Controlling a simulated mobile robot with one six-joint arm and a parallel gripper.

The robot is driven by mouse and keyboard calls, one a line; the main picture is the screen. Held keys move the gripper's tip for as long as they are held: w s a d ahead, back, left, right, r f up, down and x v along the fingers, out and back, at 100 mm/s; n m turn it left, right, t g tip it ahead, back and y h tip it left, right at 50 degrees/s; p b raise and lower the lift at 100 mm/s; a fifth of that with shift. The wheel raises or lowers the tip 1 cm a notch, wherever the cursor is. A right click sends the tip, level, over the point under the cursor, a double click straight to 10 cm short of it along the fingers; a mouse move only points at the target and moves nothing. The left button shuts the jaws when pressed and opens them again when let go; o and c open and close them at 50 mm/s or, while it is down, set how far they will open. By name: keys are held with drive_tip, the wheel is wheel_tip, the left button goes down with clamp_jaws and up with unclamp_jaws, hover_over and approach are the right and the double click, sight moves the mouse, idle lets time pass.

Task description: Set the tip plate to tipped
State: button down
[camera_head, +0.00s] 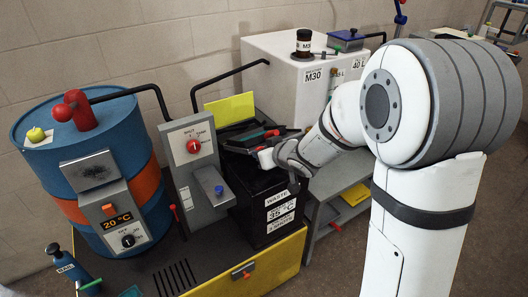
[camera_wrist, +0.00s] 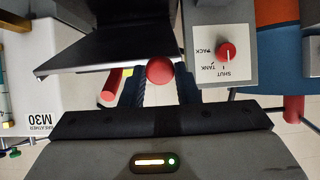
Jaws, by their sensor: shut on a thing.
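The dark tip plate (camera_head: 240,135) sits over the black waste bin (camera_head: 262,195) and looks tilted in the head view. In the wrist view, a flat dark plate (camera_wrist: 110,38) slants across the upper left, close in front of my gripper. My gripper (camera_head: 268,157) is at the right side of the plate, by its red-ended handle (camera_head: 271,133). In the wrist view, a round red knob (camera_wrist: 159,70) shows at my gripper (camera_wrist: 160,88). The jaws are shut on the handle; the exact contact is mostly hidden.
A grey panel with a red selector knob (camera_head: 194,146) stands left of the bin. It also shows in the wrist view (camera_wrist: 227,51). A blue drum (camera_head: 90,140) stands farther left, and a white M30 tank (camera_head: 290,75) behind. A grey shelf bench (camera_head: 335,190) is at right.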

drive_tip(key=c, duration=1.5)
unclamp_jaws()
drive_tip(key=shift+w+a+r, duration=0.1)
drive_tip(key=shift+a+r, duration=0.05)
drive_tip(key=shift+r, duration=0.15)
drive_tip(key=o, duration=0.4)
drive_tip(key=shift+f, duration=0.15)
drive_tip(key=p+v, duration=0.1)
drive_tip(key=v, duration=0.7)
drive_tip(key=shift+p, duration=0.3)
